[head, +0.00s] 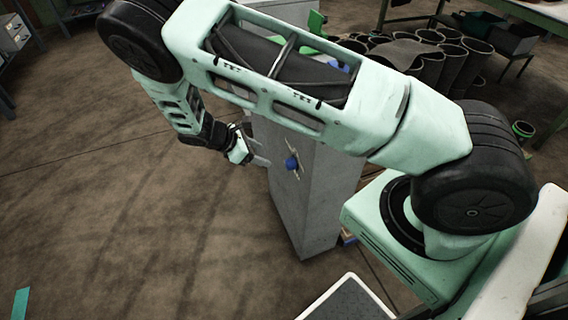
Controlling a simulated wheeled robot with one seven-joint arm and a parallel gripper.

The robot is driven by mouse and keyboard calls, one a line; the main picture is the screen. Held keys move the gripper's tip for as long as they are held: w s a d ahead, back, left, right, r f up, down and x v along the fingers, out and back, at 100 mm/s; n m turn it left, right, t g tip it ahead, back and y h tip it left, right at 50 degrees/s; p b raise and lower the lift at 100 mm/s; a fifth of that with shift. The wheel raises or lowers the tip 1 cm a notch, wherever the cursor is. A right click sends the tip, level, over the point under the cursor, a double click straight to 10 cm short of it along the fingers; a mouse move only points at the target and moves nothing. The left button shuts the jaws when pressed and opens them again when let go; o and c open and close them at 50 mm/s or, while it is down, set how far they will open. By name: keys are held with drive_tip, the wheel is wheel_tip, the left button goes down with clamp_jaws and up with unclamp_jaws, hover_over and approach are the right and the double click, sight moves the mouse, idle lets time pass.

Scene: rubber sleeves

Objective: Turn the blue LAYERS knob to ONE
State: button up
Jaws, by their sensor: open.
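The blue knob (291,164) sits on a pale plate on the side face of a grey cabinet (310,205). Its label and pointer setting are too small to read. My gripper (262,150) is open, just left of the knob and a little above it in the picture. Its fingers point toward the cabinet face and appear empty. I cannot tell how far the fingertips are from the cabinet. My arm crosses above and hides most of the cabinet's top.
Green and blue items (316,22) show partly behind my arm. Several dark rubber sleeves (455,62) stand at the back right, near a workbench (540,12). A small green-and-black pot (522,130) stands at the right.

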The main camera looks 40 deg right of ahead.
sight(286, 164)
drive_tip(key=x, duration=1.1)
drive_tip(key=shift+s+d+f, duration=0.1)
drive_tip(key=shift+d+f, duration=0.15)
drive_tip(key=shift+d, duration=0.05)
drive_tip(key=c, duration=1)
